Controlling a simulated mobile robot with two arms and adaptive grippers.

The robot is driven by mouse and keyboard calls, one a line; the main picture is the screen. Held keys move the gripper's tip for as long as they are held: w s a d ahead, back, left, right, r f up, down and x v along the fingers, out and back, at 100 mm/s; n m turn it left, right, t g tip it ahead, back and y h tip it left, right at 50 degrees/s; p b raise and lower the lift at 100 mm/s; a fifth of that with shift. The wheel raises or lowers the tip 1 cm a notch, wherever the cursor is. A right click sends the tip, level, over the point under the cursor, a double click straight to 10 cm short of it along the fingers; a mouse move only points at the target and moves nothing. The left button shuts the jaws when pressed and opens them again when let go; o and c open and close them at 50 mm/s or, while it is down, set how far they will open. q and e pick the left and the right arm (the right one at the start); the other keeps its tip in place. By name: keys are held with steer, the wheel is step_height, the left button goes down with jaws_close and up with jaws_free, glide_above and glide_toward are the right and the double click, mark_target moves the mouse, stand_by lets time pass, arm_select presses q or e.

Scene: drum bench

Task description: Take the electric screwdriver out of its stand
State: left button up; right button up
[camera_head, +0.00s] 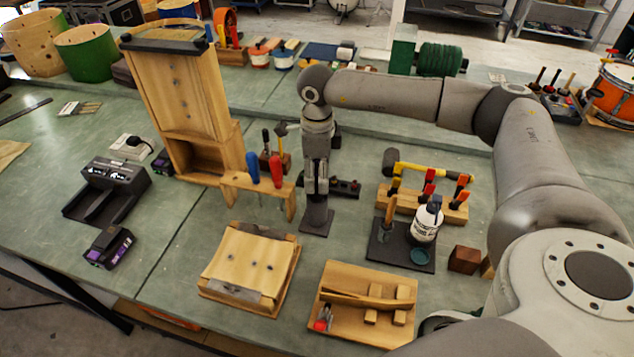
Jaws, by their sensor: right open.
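My right gripper (317,178) points straight down near the middle of the bench, with its fingers open. It is directly over a small dark stand (317,224), whose flat base shows on the bench below the fingers. The electric screwdriver cannot be clearly told apart here; the gripper and wrist cover the upper part of the stand. I cannot tell whether the fingers touch anything. My left gripper is not in view.
A wooden rack (236,181) with blue and red handled screwdrivers stands close left of the gripper. A dark strip with knobs (345,188) lies close behind right. A wooden box (344,325) and a wooden block (262,257) are in front. A white bottle (426,222) stands right.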

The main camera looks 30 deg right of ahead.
steer(key=shift+c, duration=1.1)
steer(key=shift+r, duration=0.1)
jaws_close()
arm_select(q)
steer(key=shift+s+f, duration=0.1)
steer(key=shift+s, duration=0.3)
arm_select(e)
step_height(320, 180, up, 9)
steer(key=b, duration=0.3)
steer(key=shift+r, duration=0.45)
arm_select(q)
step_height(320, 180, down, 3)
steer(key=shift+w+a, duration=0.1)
arm_select(e)
steer(key=shift+r, duration=0.1)
